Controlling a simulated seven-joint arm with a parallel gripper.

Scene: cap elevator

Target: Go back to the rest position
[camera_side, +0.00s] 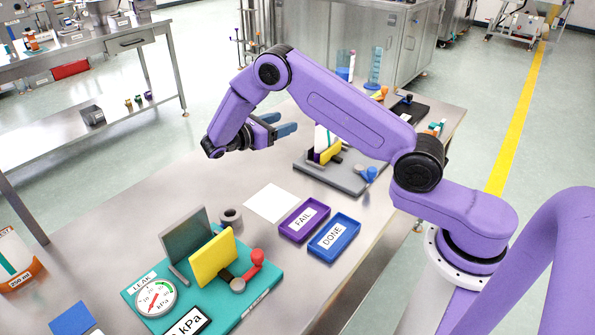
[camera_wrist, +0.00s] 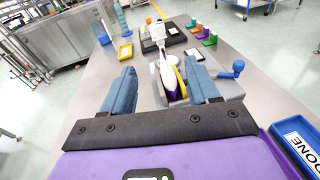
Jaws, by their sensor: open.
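My gripper (camera_side: 273,130) is open, with its two blue fingers apart and nothing between them. In the side view it is raised above the steel table, left of the grey fixture. In the wrist view the fingers (camera_wrist: 163,92) frame a grey fixture (camera_wrist: 229,86) farther along the table. That fixture holds a white and purple item (camera_wrist: 166,73) beside a yellow plate (camera_wrist: 180,82), with a blue knob (camera_wrist: 238,66) at its right. In the side view the fixture (camera_side: 350,180) is partly hidden behind my arm.
A teal leak tester (camera_side: 253,307) with a yellow plate (camera_side: 213,259) and red knob stands at the front. A purple FAIL tray (camera_side: 291,232), a blue DONE tray (camera_side: 347,222) and a white sheet (camera_side: 272,203) lie mid-table. The table left of the sheet is clear.

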